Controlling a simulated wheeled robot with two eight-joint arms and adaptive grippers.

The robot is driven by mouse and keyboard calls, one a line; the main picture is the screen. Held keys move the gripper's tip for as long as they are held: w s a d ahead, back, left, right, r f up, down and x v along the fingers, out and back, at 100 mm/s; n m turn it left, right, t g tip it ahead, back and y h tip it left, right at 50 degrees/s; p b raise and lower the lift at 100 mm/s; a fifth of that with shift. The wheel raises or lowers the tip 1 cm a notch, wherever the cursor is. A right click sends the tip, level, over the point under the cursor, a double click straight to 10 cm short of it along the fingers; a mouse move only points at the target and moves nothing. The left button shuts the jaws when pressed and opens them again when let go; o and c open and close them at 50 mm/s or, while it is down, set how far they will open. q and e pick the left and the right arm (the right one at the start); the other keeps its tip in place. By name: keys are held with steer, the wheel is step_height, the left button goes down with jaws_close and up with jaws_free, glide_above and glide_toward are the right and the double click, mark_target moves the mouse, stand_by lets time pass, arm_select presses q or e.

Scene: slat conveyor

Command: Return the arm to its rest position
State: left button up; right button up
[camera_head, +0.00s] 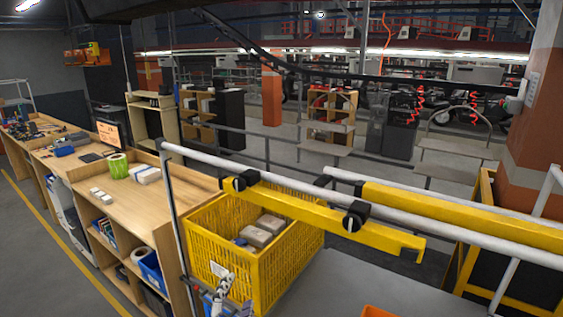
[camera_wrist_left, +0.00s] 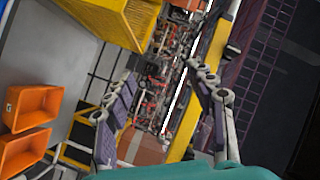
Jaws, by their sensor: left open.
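My left gripper (camera_head: 222,290) shows at the bottom of the head view, in front of the yellow crate. In the left wrist view its two fingers are spread apart (camera_wrist_left: 165,80), with nothing between them. The rest of the left arm is mostly out of the picture. My right gripper is not in view.
A yellow crate (camera_head: 205,258) holds several boxes. White rails and yellow bars (camera_head: 300,213) cross above the grey surface (camera_head: 345,285). Orange bins (camera_wrist_left: 27,147) show in the left wrist view. Wooden workbenches (camera_head: 140,205) stand at left.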

arm_select(q)
steer(key=s+a+f+n+g+y+b, duration=0.2)
steer(key=a+f+n+b, duration=0.25)
steer(key=f, duration=0.55)
steer(key=s+a+f+n+g+y+b, duration=0.1)
steer(key=s+a+f+n+g+b, duration=0.25)
steer(key=f, duration=0.65)
steer(key=s+f+n+g+b, duration=0.1)
steer(key=s+f+n+b, duration=0.1)
steer(key=f, duration=0.4)
steer(key=s+f+n+g+h+b, duration=0.1)
steer(key=s+f+n+g+b, duration=0.1)
steer(key=f+b, duration=0.3)
steer(key=shift+s+a+f+n+h, duration=0.25)
steer(key=shift+a+f+n, duration=0.2)
steer(key=shift+f, duration=0.4)
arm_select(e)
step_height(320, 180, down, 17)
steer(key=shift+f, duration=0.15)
